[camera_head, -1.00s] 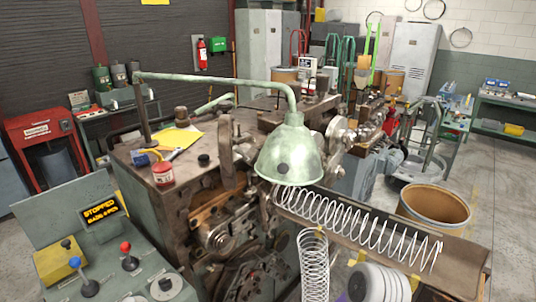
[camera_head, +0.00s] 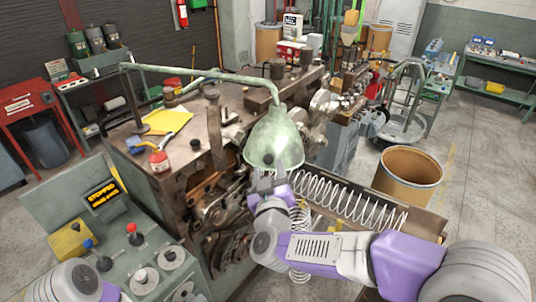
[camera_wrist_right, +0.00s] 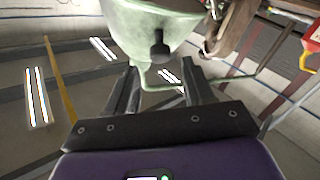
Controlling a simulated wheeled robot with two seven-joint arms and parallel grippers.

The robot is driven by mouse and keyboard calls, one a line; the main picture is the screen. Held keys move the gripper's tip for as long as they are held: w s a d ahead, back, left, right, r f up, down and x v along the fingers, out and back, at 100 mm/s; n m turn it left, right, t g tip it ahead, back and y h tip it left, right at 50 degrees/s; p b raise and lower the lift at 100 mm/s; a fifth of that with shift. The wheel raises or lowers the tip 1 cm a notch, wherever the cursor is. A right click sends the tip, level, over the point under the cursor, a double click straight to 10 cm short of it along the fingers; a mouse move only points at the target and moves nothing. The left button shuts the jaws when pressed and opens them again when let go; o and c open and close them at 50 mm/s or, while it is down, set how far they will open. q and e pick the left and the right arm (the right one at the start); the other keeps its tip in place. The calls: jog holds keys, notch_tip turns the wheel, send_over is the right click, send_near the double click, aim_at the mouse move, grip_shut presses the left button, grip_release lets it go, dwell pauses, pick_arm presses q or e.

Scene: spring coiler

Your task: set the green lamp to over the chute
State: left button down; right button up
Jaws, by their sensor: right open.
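The green lamp's shade (camera_head: 274,140) hangs from a jointed green arm (camera_head: 215,75) whose post stands on the machine's left side. The shade is beside the machine, near the left end of the chute (camera_head: 425,222), which holds a long coiled spring (camera_head: 345,198). My right gripper (camera_head: 279,172) is open, just below and in front of the shade. In the right wrist view, the shade (camera_wrist_right: 125,18) and its dark knob (camera_wrist_right: 159,47) show beyond and between the open fingers (camera_wrist_right: 160,85); contact cannot be told. My left gripper is out of view.
A control panel (camera_head: 150,262) with levers and a lit "STOPPED" sign (camera_head: 102,195) stands at the lower left. A brown drum (camera_head: 408,175) stands behind the chute. A second spring (camera_head: 300,262) hangs partly hidden behind my right arm. Open floor lies at right.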

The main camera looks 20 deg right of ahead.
aim_at(268, 160)
jog(key=x, duration=0.5)
jog(key=shift+w+f+p, duration=0.1)
jog(key=shift+w+p, duration=0.2)
grip_shut()
